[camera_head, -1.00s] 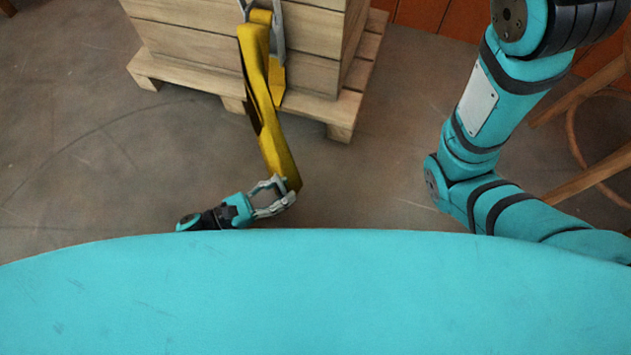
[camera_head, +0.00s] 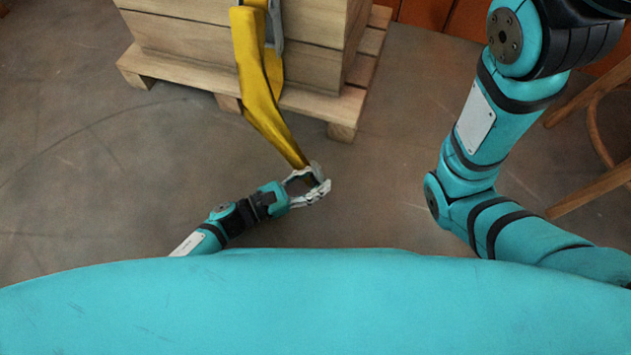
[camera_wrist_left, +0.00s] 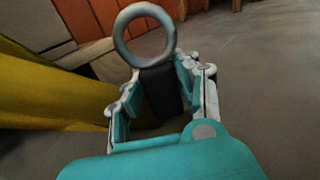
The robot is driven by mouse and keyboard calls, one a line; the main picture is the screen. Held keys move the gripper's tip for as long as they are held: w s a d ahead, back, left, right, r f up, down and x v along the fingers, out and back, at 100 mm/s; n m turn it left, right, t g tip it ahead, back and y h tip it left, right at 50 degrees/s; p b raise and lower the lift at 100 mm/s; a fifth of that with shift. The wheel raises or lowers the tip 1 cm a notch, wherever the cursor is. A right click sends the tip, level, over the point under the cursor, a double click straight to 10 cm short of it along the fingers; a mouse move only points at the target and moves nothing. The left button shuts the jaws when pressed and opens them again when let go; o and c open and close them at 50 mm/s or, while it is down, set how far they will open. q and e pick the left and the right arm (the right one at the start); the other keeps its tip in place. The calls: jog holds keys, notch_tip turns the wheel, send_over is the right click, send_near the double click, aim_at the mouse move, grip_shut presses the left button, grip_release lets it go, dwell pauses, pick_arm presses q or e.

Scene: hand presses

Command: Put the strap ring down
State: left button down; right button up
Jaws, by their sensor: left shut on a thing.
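The strap ring (camera_wrist_left: 118,38) is a grey round ring, seen in the left wrist view just beyond my left fingertips. A dark block (camera_wrist_left: 160,92) below the ring sits between the fingers of my left gripper (camera_wrist_left: 157,82), which is shut on it. In the head view my left gripper (camera_head: 316,184) is at the lower end of a yellow strap (camera_head: 262,100), above the floor; the ring cannot be made out there. The strap slopes down from the crate to the gripper. It also fills the left of the wrist view (camera_wrist_left: 45,90). My right gripper is out of view.
A wooden crate (camera_head: 180,35) stands on a pallet (camera_head: 345,108) at the top. A grey metal fitting (camera_head: 275,27) is at the strap's upper end. Wooden chair parts (camera_head: 588,193) are at the right. The floor (camera_head: 385,190) around the gripper is clear.

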pick_arm(q)
jog(key=c, duration=1)
grip_release()
jog(key=shift+s+a+r, duration=0.1)
jog(key=shift+a, duration=0.05)
jog(key=p+v, duration=0.4)
jog(key=v, duration=0.6)
jog(key=shift+s+a, duration=0.1)
jog(key=shift+a, duration=0.15)
jog(key=shift+s+a, duration=0.25)
jog(key=shift+a, duration=0.25)
